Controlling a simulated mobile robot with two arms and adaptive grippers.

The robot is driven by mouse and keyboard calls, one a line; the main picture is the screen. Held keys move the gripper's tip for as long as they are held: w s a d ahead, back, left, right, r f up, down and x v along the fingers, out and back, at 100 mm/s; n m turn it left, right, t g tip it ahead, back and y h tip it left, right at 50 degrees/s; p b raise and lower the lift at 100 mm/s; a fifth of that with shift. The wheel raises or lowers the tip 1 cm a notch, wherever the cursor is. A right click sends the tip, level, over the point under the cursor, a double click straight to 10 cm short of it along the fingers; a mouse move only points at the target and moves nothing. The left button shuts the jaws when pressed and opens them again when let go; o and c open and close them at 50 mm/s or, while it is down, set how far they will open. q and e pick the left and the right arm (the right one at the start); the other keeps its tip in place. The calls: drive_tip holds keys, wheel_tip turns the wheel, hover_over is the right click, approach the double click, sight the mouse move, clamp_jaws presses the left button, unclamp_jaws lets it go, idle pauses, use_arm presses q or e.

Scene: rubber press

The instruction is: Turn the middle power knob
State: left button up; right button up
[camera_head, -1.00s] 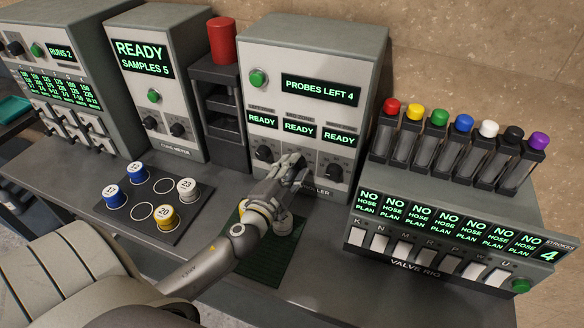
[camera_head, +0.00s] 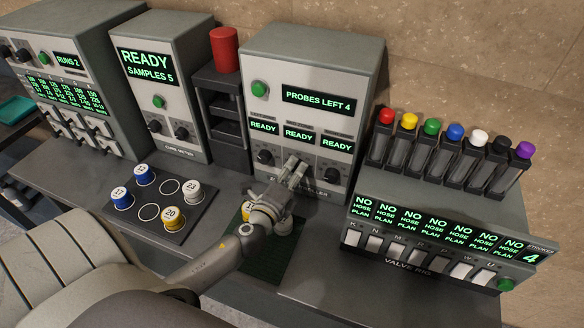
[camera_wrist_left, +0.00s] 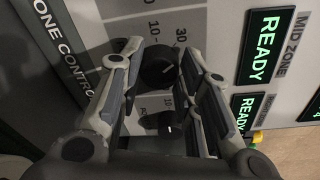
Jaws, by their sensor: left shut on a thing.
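The zone controller (camera_head: 262,100) is a grey box with a lit "PROBES LEFT 4" screen and three "READY" screens. Its left knob (camera_head: 264,157) and right knob (camera_head: 331,175) show in the head view. My left gripper (camera_head: 294,170) covers the middle knob there. In the left wrist view the black middle knob (camera_wrist_left: 157,66) sits between the fingers of my left gripper (camera_wrist_left: 165,70), in line with the "MID ZONE" screen (camera_wrist_left: 264,47). The fingers are shut on it. The right knob (camera_wrist_left: 170,126) lies just below in that view. My right gripper is not in view.
A yellow-and-white piece (camera_head: 248,211) beside my left wrist is partly hidden on the green mat (camera_head: 262,262). A tray (camera_head: 184,227) of numbered cylinders stands left. The valve rig (camera_head: 430,235) stands right. A red cylinder (camera_head: 225,49) tops a dark rack behind.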

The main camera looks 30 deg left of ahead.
use_arm(q)
drive_tip(key=m+p, duration=0.1)
drive_tip(key=m, duration=0.2)
drive_tip(key=shift+d+y+p, duration=0.1)
drive_tip(key=shift+y+p, duration=0.2)
drive_tip(key=shift+m+p, duration=0.6)
drive_tip(key=shift+m, duration=0.9)
drive_tip(key=shift+g, duration=0.3)
drive_tip(key=o, duration=1)
drive_tip(key=v, duration=1.2)
drive_tip(key=shift+d+f, duration=0.1)
drive_tip(key=shift+d, duration=0.05)
drive_tip(key=shift+w, duration=0.1)
